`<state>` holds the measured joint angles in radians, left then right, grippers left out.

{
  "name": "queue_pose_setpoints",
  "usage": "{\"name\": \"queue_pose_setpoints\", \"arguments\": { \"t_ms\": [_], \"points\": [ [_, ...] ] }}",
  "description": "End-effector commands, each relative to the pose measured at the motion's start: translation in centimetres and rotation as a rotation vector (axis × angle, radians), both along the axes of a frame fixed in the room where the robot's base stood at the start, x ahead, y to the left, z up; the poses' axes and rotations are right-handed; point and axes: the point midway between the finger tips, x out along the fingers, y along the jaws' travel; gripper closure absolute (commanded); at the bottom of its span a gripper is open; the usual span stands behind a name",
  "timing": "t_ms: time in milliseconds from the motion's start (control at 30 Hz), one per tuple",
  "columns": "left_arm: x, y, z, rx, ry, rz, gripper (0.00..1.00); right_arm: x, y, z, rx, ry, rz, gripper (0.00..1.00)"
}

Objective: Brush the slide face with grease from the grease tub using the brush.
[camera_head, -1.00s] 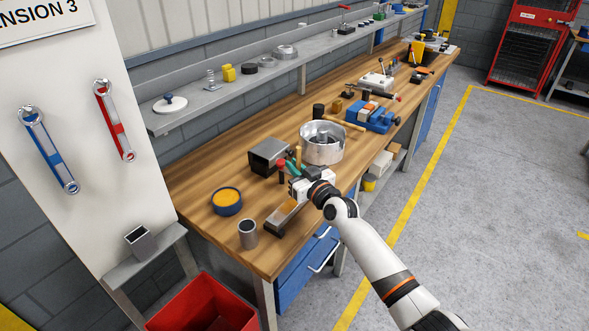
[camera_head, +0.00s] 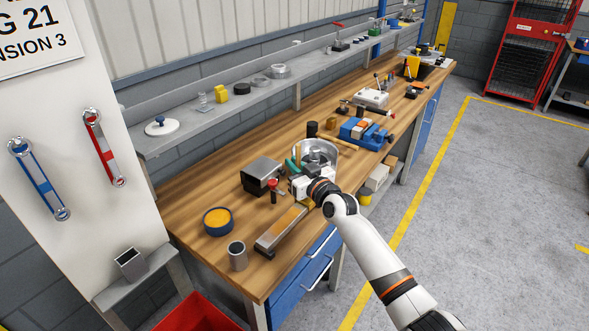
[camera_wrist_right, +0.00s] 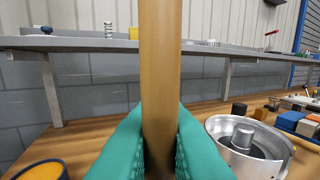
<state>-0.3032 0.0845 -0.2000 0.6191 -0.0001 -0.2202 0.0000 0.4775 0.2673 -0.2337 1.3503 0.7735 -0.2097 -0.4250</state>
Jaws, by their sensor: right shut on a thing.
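The slide is a grey metal bar (camera_head: 268,240) near the bench's front edge, with an orange-yellow patch (camera_head: 286,219) on its top face. The grease tub (camera_head: 218,232) is a round blue tub of orange-yellow grease, left of the slide; its rim shows at the lower left of the right wrist view (camera_wrist_right: 42,170). My right gripper (camera_head: 292,165) is beside the slide's far end. In the wrist view its green fingers (camera_wrist_right: 160,140) are shut on the upright wooden handle of the brush (camera_wrist_right: 160,65). The bristles are hidden in that view. My left gripper is out of view.
A metal cylinder (camera_head: 237,256) stands left of the slide. A dark grey block (camera_head: 262,174) and a red-topped tool (camera_head: 273,190) are close to the gripper. A round metal housing (camera_head: 328,151) stands just behind it. A blue vise-like fixture (camera_head: 366,135) is farther along.

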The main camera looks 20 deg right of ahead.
Motion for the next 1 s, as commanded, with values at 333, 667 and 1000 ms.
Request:
{"name": "queue_pose_setpoints", "arguments": {
  "t_ms": [333,667,1000],
  "points": [
    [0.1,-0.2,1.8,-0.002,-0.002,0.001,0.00,0.4,-0.2,2.5,-0.001,0.001,-0.002,1.00],
    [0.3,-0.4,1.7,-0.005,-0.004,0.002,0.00,0.5,-0.2,2.5,0.000,0.001,-0.003,1.00],
    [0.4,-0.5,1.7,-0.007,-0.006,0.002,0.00,0.5,-0.2,2.5,0.000,0.000,-0.002,1.00]
  ]
}}
